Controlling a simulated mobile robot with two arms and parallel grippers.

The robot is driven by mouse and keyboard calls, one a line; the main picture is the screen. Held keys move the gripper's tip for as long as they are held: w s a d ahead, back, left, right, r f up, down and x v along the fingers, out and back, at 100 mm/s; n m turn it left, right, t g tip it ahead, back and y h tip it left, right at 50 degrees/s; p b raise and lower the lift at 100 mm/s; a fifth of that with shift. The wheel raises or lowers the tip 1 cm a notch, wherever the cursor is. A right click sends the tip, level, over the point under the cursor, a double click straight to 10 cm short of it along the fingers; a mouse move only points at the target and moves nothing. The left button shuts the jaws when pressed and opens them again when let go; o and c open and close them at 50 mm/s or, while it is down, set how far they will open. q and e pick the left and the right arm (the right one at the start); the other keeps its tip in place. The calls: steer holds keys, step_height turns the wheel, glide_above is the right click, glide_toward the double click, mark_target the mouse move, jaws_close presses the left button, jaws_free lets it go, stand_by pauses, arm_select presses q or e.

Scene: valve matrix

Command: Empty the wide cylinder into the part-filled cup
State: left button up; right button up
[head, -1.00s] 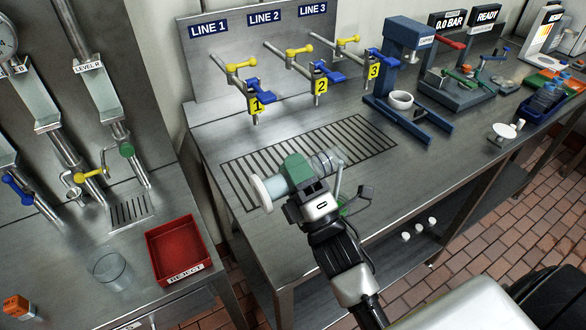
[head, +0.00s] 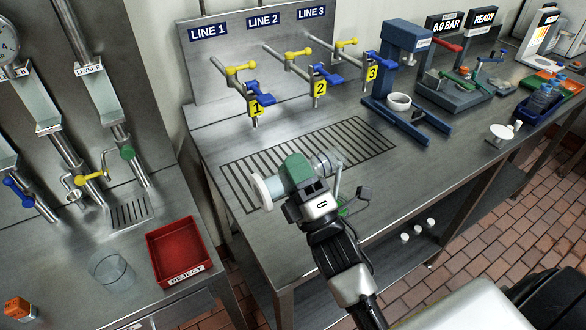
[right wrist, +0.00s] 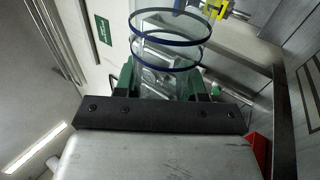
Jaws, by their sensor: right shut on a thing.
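My right gripper (head: 298,184) is shut on the wide cylinder (head: 326,163), with its green fingers around the middle. The cylinder is clear, with a white disc-like end toward the left, and lies tipped nearly sideways above the front of the line bench. In the right wrist view the clear cylinder (right wrist: 168,50) shows blue rings between the green fingers. I cannot make out liquid in it. A clear cup-like vessel (head: 110,271) stands on the left bench beside the red tray; its fill cannot be told. A white cup (head: 399,102) stands under the blue press. My left gripper is out of view.
The red REJECT tray (head: 177,250) sits at the left bench's right edge. A slotted drain (head: 345,140) lies below the numbered line valves (head: 255,107). An orange block (head: 18,308) is at bottom left. A gap separates the benches. Small white cups (head: 418,229) sit lower down.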

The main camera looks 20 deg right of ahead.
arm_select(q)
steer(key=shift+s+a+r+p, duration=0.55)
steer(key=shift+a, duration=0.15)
arm_select(e)
steer(key=shift+d+r+m+h, duration=0.1)
steer(key=shift+r+m+h, duration=0.25)
steer(key=shift+m+h, duration=0.3)
steer(key=shift+d+r+m+h, duration=0.1)
steer(key=shift+r+m+h, duration=0.3)
steer(key=shift+m, duration=0.35)
stand_by(1.4)
